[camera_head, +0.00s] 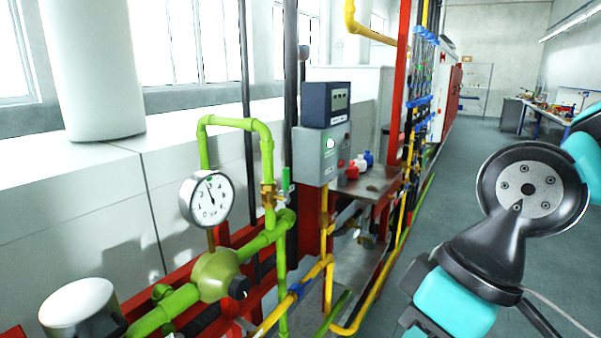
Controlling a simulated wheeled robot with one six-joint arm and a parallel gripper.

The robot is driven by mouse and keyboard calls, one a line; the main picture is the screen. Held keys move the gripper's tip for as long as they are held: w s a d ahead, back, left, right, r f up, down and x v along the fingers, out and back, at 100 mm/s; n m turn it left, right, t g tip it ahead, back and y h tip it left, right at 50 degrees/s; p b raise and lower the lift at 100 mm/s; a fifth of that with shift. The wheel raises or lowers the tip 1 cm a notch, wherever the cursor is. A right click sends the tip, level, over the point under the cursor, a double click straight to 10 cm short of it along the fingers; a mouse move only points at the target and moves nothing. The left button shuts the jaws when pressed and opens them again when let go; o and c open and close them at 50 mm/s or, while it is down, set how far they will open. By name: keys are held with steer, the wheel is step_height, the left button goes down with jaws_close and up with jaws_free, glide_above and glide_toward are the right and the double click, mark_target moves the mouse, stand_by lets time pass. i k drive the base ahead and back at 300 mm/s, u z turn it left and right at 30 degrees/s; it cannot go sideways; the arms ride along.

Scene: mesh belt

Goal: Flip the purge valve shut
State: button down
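A small brass valve (268,196) with a green lever (285,180) sits on the vertical green pipe, left of the picture's middle. It is the only lever valve I make out clearly, so I take it as the purge valve; no label is readable. The lever stands upright, roughly parallel to the pipe. My arm, teal and black, is at the right, well apart from the valve. No gripper fingers show in this view.
A round gauge (207,199) stands just left of the valve, and a green regulator body (217,274) is below. A grey box (321,155) stands behind to the right. Yellow pipes (328,240) run lower right. Open floor (455,205) lies between the piping and my arm.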

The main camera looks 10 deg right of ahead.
mark_target(285, 171)
steer(key=z, duration=0.2)
steer(key=i, duration=1.1)
steer(key=u, duration=0.1)
